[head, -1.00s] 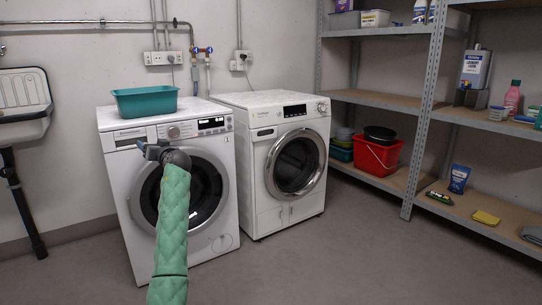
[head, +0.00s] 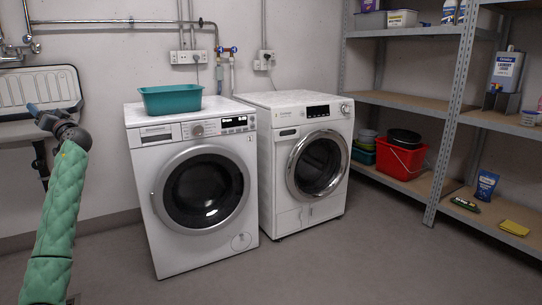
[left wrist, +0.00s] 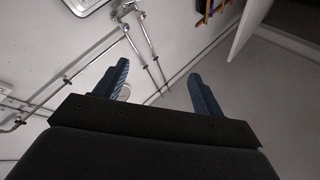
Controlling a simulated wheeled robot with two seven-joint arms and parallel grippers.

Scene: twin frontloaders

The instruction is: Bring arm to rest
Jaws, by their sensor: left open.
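My left arm in its green padded sleeve rises at the left of the head view. My left gripper (head: 38,112) is at its end, in front of the wall sink at the far left. In the left wrist view the two blue fingers (left wrist: 157,86) stand apart with nothing between them. The left washing machine (head: 200,185) and the right washing machine (head: 307,165) stand side by side, both with round doors shut. The gripper is left of both and apart from them. My right gripper is not in view.
A teal basin (head: 170,99) sits on the left machine. A wall sink (head: 62,92) hangs at the left, close behind the gripper. Metal shelves (head: 440,150) with a red bucket (head: 400,160) and bottles stand at the right. The floor in front of the machines is clear.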

